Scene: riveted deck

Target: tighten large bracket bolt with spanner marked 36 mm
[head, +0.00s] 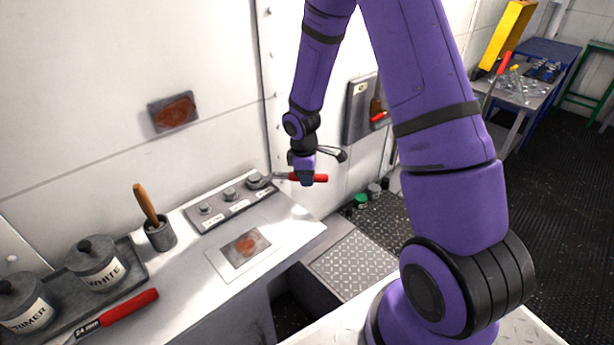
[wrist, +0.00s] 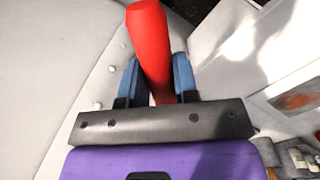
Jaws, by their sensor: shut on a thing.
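My gripper (head: 306,182) is shut on the red handle of a spanner (head: 320,178), over the right end of the bench. In the wrist view the red handle (wrist: 150,45) stands between my gripper's blue fingers (wrist: 158,82). The spanner's steel shaft runs left to the rightmost and largest-looking bolt (head: 254,181) on a grey bracket plate (head: 235,205). The spanner's head is at this bolt; I cannot tell whether it is seated around it. No size mark is readable on the held spanner. Another red-handled spanner, marked 24 mm (head: 115,315), lies at the bench's front left.
Two smaller bolts with labels sit on the plate's left part. A brush cup (head: 160,235), lidded pots marked WHITE (head: 97,264) and PRIMER (head: 25,303) on a tray, and a rust-pictured card (head: 245,248) occupy the bench. A wall panel (head: 362,110) is behind my gripper.

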